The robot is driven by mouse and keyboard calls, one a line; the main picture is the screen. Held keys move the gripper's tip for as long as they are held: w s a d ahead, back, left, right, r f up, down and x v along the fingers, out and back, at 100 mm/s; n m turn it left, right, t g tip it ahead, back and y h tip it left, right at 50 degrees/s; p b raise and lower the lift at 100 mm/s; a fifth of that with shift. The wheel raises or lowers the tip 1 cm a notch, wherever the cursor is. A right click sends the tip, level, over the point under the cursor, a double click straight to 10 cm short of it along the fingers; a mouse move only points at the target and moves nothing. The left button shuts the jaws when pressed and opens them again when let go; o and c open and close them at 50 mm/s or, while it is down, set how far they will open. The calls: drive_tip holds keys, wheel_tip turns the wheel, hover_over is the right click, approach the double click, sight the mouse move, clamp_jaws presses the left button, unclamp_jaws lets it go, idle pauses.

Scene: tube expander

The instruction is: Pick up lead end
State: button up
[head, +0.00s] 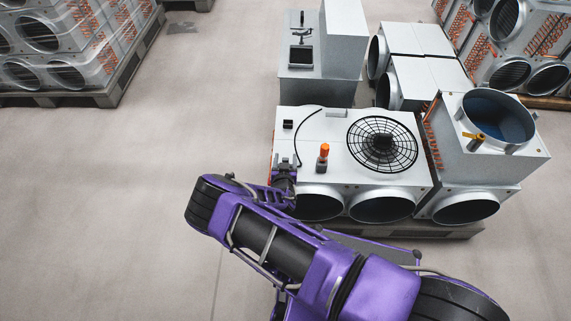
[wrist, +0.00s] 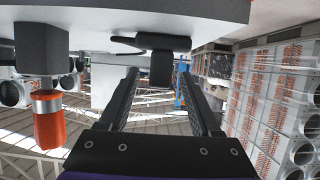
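A thin black curved lead (head: 300,138) lies on the white top of the fan unit (head: 335,165). Its near end runs down close to my gripper (head: 284,163), which is at the unit's left front edge. In the wrist view, which looks upside down, my gripper (wrist: 160,76) is open, its two fingers well apart. A dark block (wrist: 160,66) with flat black pieces (wrist: 135,43) shows in the gap between the fingertips, apparently beyond them and not gripped. I cannot tell whether this is the lead end.
An orange-topped stub on a dark base (head: 323,157) stands right of my gripper; it also shows in the wrist view (wrist: 49,120). A small black block (head: 287,124) and a round black fan grille (head: 382,144) are on the unit. Open floor (head: 150,180) lies left.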

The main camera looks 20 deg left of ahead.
clamp_jaws()
